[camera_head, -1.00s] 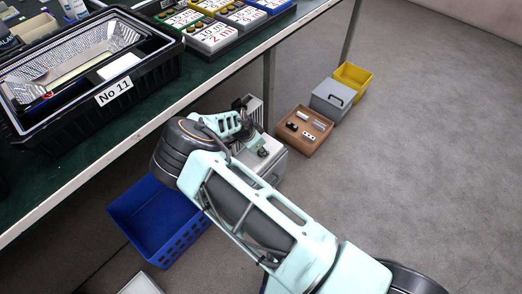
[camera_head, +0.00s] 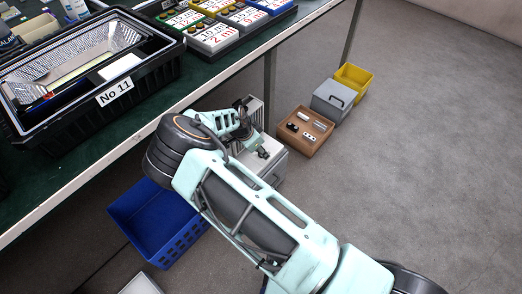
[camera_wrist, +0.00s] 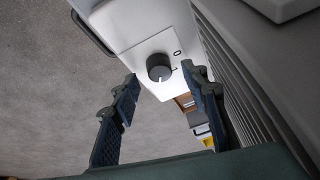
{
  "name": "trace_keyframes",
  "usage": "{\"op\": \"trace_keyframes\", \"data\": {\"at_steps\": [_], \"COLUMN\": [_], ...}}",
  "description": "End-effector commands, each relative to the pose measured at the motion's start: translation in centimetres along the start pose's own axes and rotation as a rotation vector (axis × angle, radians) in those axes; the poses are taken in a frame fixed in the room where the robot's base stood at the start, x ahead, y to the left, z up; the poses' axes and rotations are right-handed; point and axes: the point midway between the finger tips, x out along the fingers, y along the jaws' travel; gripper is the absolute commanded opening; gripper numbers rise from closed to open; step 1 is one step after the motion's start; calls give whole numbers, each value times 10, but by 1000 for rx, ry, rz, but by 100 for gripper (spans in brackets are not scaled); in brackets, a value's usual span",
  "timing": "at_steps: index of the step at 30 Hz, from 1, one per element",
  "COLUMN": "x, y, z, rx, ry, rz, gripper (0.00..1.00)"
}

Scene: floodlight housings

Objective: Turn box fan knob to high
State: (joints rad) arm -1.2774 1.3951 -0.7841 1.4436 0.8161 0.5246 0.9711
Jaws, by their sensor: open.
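The knob (camera_wrist: 159,68) is a round dark grey dial with a white pointer mark. It sits on a white panel (camera_wrist: 130,22) with marks beside it, upper middle in the wrist view. My gripper (camera_wrist: 162,84) is open, with one finger to the left of the knob and one to the right, both apart from it. In the head view my gripper (camera_head: 253,128) is beside the table, over a light grey box (camera_head: 270,168). The white grille of the fan (camera_head: 256,112) shows just behind it. The knob is hidden there by my gripper and arm.
A grille (camera_wrist: 232,75) runs close along the right finger in the wrist view. On the floor stand a blue crate (camera_head: 150,235), a brown box of small parts (camera_head: 318,145), a grey box (camera_head: 330,100) and a yellow bin (camera_head: 355,75). The floor at right is clear.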

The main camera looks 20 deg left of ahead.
Motion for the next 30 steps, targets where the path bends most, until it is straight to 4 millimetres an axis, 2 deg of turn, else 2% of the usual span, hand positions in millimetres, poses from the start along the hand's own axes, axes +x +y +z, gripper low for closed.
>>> {"op": "trace_keyframes", "data": {"at_steps": [6, 12, 30], "x": [-36, -53, -55], "y": [0, 0, 1], "z": [1, 1, -1], "rx": [1, 1, 0], "ry": [-2, -2, -2], "rz": [-1, 0, 0], "gripper": [41, 41, 41]}}
